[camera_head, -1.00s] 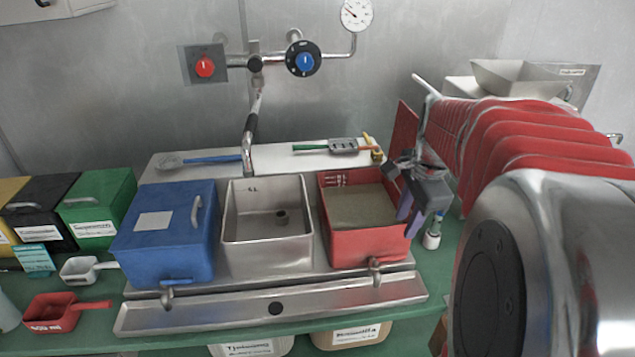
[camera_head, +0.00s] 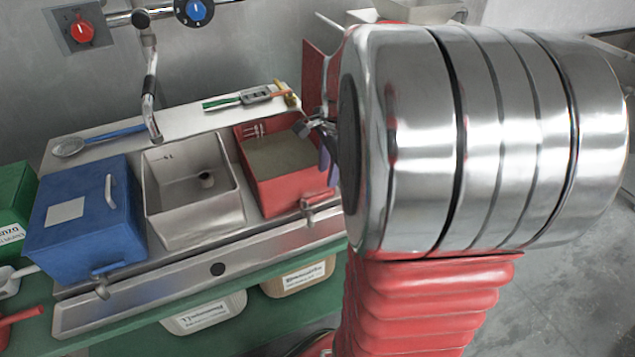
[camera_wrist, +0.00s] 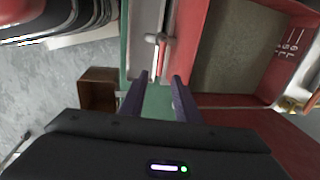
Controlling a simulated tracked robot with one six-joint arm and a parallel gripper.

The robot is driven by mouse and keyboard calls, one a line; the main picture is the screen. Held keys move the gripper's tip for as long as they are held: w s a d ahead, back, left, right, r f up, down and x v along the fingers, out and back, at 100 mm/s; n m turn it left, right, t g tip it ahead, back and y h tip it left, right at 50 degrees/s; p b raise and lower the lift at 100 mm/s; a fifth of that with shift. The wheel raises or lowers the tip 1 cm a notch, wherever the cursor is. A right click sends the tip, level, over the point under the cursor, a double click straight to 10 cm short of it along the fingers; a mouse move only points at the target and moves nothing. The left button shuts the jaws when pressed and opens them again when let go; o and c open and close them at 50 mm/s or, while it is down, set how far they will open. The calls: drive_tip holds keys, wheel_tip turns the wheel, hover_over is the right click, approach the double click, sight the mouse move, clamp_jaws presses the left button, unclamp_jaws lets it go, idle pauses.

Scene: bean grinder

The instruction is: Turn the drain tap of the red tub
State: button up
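The red tub (camera_head: 288,196) stands at the right end of the metal sink stand, its top open over a grey-brown inside. Its metal drain tap (camera_head: 308,206) sticks out at the lower front. In the wrist view the red tub (camera_wrist: 184,42) is right of centre, and the tap (camera_wrist: 156,42) shows beyond the fingertips. My gripper (camera_wrist: 160,76) is open there, its two purple fingers apart with nothing between them. In the head view my gripper (camera_head: 327,155) is by the tub's right side, partly hidden by my arm. I cannot tell its exact distance from the tap.
A steel basin (camera_head: 190,220) and a blue tub (camera_head: 85,235) stand left of the red tub. A metal trough (camera_head: 160,300) runs along the front. A brown open box (camera_wrist: 98,92) is left of the fingers in the wrist view. Floor is free at right.

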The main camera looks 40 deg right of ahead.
sight(325, 194)
drive_tip(key=f, duration=0.2)
drive_tip(key=w+f, duration=0.1)
drive_tip(key=f, duration=0.5)
drive_tip(key=shift+w+d, duration=0.2)
drive_tip(key=shift+w, duration=0.1)
clamp_jaws()
drive_tip(key=shift+d, duration=0.1)
